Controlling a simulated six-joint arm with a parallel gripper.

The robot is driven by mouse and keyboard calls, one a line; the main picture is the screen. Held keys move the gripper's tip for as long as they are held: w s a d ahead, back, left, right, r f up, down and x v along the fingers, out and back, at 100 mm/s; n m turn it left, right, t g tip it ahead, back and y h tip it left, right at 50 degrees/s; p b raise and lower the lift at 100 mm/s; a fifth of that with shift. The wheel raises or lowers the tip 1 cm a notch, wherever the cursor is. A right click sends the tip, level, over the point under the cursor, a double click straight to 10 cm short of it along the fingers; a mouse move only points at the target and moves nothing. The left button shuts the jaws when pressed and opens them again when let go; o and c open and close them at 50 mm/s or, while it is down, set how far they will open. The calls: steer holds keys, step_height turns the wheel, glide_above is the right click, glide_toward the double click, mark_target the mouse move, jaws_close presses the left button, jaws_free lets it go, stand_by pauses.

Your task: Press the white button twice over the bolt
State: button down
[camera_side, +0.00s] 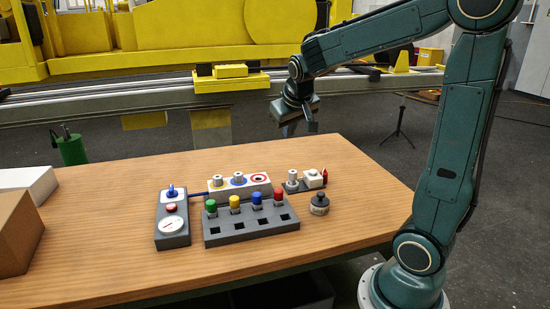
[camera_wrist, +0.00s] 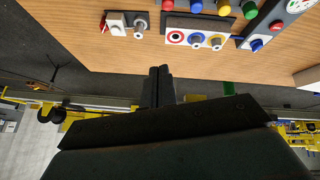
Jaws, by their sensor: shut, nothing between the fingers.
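A small white block with a pale round top, likely the white button (camera_side: 313,180), stands at the right of the group of parts on the wooden table. A red pointed piece (camera_side: 324,176) stands at its right side. Left of it, a light grey upright cylinder on a dark base, possibly the bolt (camera_side: 292,174), stands close by. In the wrist view, the white block (camera_wrist: 116,27) and the cylinder (camera_wrist: 138,26) are at the top left. My gripper (camera_side: 298,131) is above and behind them, past the table's far edge, touching nothing. Its fingers (camera_wrist: 158,86) are together and empty.
A grey rack (camera_side: 250,233) holds several coloured pegs. Behind it is a white block with ringed spots (camera_side: 240,187). A grey panel with a gauge (camera_side: 172,226) stands left, and a dark round knob (camera_side: 319,204) right. A brown box (camera_side: 17,235) sits far left. The table front is clear.

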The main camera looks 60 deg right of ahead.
steer(key=w+d+f+m+g+h, duration=0.1)
steer(key=w+d+f, duration=0.15)
steer(key=d, duration=0.45)
steer(key=w+d+f+m+g+h, duration=0.1)
steer(key=d+f, duration=0.2)
steer(key=d, duration=0.3)
steer(key=m+g+h, duration=0.2)
steer(key=g, duration=0.1)
glide_above(312, 173)
step_height(312, 173, down, 7)
steer(key=shift+d, duration=0.15)
steer(key=shift+f, duration=0.1)
steer(key=shift+f, duration=4.35)
steer(key=shift+f, duration=0.9)
steer(key=shift+r, duration=0.9)
